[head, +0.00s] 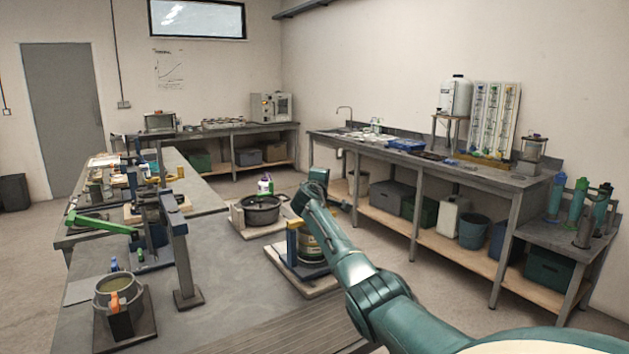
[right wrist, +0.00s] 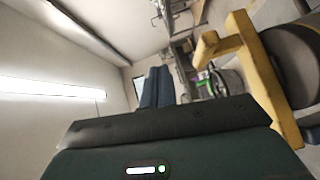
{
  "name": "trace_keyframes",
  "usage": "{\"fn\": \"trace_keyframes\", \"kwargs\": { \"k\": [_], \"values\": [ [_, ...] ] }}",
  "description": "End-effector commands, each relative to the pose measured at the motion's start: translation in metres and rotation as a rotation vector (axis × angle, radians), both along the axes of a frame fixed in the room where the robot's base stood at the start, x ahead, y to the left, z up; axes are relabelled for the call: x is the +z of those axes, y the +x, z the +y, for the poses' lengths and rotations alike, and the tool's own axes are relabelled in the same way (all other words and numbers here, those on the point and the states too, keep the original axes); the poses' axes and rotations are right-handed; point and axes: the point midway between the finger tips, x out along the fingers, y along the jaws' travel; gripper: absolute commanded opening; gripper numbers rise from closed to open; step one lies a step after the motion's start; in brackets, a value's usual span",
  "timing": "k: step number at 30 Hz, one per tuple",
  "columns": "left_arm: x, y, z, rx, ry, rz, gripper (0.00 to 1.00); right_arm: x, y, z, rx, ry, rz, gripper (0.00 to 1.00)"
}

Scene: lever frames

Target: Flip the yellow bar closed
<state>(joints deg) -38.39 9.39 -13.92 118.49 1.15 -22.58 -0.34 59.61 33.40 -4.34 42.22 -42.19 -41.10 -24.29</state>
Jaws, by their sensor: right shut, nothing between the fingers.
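The yellow bar (right wrist: 262,85) shows large at the right of the right wrist view, as an angled yellow piece with a short arm at its top, beside a dark round body (right wrist: 298,62). In the head view a yellow piece (head: 293,224) shows at the top of a post beside a can (head: 313,248) on a board, partly hidden by my right arm. My right gripper (right wrist: 157,88) is shut and empty, with its fingers together to the left of the yellow bar and apart from it in the picture. My left gripper is not in view.
A lidded pot (head: 262,211) stands on a board behind the can. A grey post frame (head: 181,250) and a pot with an orange handle (head: 118,292) stand further left on the table. A green lever (head: 92,223) sticks out behind. Bare tabletop (head: 230,285) lies between.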

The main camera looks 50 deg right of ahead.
Motion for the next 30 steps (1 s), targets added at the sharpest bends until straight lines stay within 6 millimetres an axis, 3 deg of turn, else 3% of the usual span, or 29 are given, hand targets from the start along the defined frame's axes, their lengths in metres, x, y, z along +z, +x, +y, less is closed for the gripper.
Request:
{"fn": "trace_keyframes", "kwargs": {
  "k": [12,30],
  "values": [
    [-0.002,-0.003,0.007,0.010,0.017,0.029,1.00,-0.021,-0.006,-0.024,-0.002,0.218,-0.054,0.00],
    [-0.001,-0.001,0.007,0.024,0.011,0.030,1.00,-0.027,-0.007,-0.027,-0.001,0.254,-0.062,0.00]
  ]
}}
